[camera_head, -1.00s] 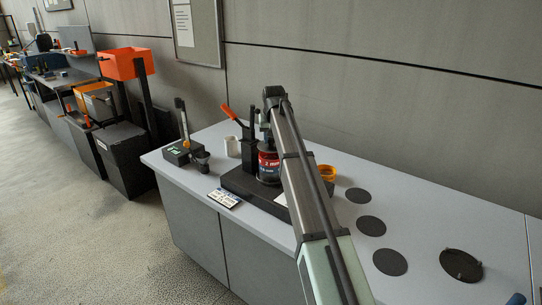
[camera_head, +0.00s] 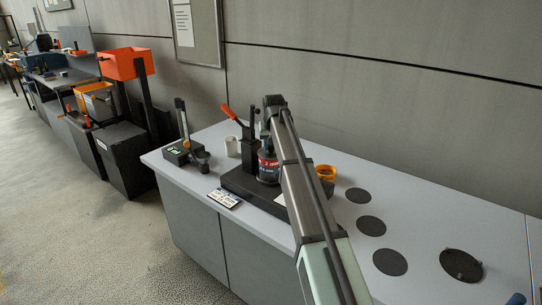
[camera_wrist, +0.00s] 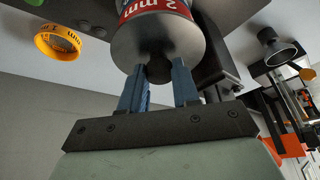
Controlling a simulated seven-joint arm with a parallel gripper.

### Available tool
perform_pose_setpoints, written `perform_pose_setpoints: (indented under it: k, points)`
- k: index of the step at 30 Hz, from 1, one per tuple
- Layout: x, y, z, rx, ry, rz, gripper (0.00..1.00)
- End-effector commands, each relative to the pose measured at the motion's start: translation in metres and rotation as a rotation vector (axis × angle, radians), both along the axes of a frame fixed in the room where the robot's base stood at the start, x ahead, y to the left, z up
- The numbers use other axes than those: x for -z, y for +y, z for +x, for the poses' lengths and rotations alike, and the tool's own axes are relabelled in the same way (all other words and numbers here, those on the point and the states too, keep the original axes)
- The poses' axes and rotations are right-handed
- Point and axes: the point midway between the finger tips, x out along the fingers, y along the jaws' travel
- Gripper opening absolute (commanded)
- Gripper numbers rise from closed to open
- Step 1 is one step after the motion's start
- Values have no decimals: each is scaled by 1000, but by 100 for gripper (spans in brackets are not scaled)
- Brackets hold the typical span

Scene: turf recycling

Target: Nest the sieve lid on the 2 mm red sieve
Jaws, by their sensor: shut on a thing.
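The 2 mm red sieve (camera_head: 267,166) stands on a black base on the bench, beside my arm. Its red band with "2 mm" (camera_wrist: 158,7) also shows in the wrist view. The grey sieve lid (camera_wrist: 150,42) lies against the sieve's end in the wrist view. Whether it is fully seated I cannot tell. My gripper (camera_wrist: 160,78) has its two blue fingers at the lid's dark knob (camera_wrist: 159,70) and is shut on it.
A black press with an orange handle (camera_head: 231,113) rises just behind the sieve. An orange-yellow ring (camera_head: 326,172) stands right of my arm. Several dark discs lie flat on the right of the bench.

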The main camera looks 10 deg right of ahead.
Motion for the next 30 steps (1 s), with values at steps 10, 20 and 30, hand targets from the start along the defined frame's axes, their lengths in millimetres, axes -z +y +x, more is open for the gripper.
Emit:
perform_pose_setpoints:
  k: [10, 20, 30]
  points:
    - [0, 0, 0, 0, 0, 0, 0]
    - [5, 0, 0, 0, 0, 0, 0]
    - [6, 0, 0, 0, 0, 0, 59]
